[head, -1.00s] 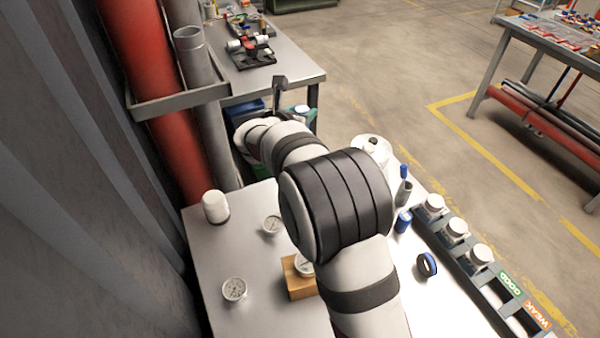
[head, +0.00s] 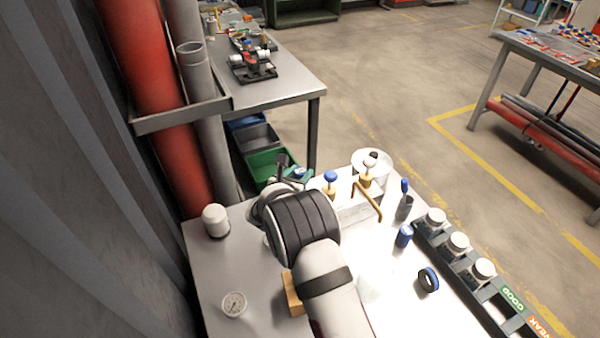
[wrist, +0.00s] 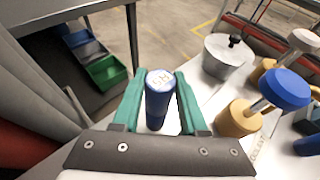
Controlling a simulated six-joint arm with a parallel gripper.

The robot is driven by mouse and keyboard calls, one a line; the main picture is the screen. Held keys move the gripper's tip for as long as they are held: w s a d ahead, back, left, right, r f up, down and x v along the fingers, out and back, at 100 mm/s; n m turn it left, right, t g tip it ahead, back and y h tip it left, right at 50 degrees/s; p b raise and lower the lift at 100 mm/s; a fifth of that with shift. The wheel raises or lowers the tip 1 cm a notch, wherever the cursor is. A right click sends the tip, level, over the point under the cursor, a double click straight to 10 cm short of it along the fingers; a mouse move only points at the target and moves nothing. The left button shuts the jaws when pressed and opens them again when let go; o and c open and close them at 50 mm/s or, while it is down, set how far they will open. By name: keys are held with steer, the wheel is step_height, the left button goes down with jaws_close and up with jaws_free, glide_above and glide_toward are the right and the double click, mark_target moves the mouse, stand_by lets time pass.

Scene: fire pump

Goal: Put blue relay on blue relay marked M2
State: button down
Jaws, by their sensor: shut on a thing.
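My gripper (wrist: 157,74) is shut on a dark blue cylindrical relay (wrist: 158,104), held between its green fingers. The relay's pale round top carries dark marks that I cannot read for sure. In the head view my gripper (head: 288,168) is near the far edge of the near table, and the held relay cannot be made out there. Another small blue cylinder (head: 404,236) with a pale top stands on the near table, right of the brass valves. No M2 marking is legible, so I cannot tell which thing bears it.
A rack of white-capped jars (head: 458,244) lines the right edge.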

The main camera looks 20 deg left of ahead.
steer(key=shift+c, duration=2.2)
jaws_free()
steer(key=shift+f, duration=0.1)
